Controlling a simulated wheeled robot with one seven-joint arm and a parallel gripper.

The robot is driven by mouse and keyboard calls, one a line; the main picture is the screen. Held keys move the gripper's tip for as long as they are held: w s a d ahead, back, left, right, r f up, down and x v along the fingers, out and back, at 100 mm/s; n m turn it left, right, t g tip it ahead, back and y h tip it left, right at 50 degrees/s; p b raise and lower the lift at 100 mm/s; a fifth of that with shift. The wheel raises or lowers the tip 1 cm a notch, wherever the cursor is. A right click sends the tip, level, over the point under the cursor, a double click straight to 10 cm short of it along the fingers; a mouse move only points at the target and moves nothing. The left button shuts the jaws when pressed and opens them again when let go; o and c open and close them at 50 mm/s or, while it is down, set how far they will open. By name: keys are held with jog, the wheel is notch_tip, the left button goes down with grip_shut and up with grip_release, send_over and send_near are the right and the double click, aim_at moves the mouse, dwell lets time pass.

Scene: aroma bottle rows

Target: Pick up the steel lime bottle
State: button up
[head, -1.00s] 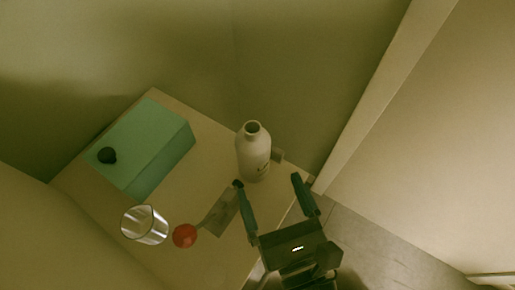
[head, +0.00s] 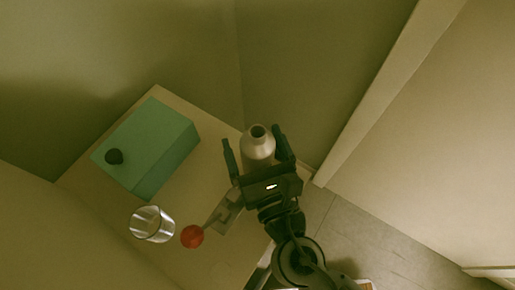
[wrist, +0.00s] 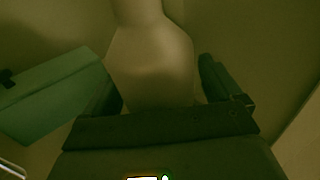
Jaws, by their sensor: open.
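The steel lime bottle (head: 258,147) stands upright on the table near its back edge in the head view. It is pale with a narrower neck and a dark open mouth. My gripper (head: 253,140) is open, with one finger on each side of the bottle. Its palm hides the bottle's lower part. In the wrist view the bottle (wrist: 152,65) rises large between the two fingers (wrist: 160,85). I cannot tell whether either finger touches it.
A clear glass (head: 152,224) and a red ball (head: 192,236) are left of my gripper, beside a flat grey piece (head: 228,212). Walls stand close behind the table (head: 190,192).

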jog(key=shift+c, duration=0.3)
jog(key=c, duration=1.2)
